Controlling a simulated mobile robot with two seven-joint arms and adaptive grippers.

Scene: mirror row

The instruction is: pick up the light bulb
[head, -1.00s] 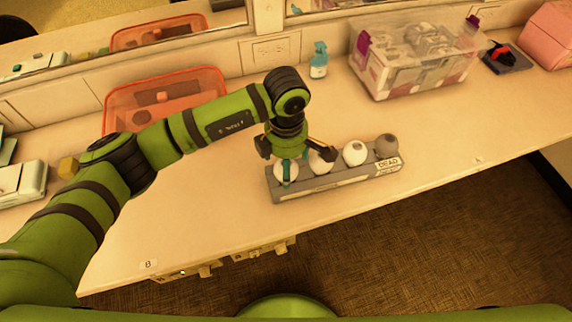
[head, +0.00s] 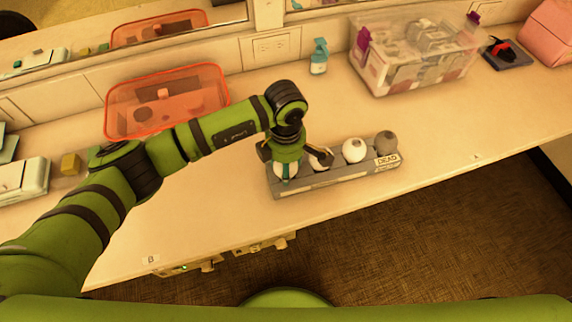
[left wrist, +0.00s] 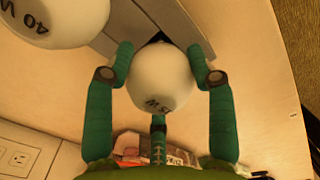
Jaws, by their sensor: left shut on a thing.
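A grey rack (head: 325,182) marked "DEAD" at its right end stands on the counter, with bulbs in a row. My left gripper (head: 287,166) reaches down over its left end. It is shut on the leftmost white bulb (head: 279,172), which appears still in the rack. In the left wrist view this bulb (left wrist: 160,82) sits between green fingers (left wrist: 160,58), its watt print partly readable. The neighbouring white bulb (head: 318,163) is partly hidden by my gripper; its "40 W" print shows in the left wrist view (left wrist: 50,15). My right gripper is out of view.
A third white bulb (head: 354,150) and a grey bulb (head: 386,143) fill the rack's right side. Behind are a red-orange tray (head: 112,125), a teal spray bottle (head: 319,58) and a clear bin (head: 415,72). The counter front is bare.

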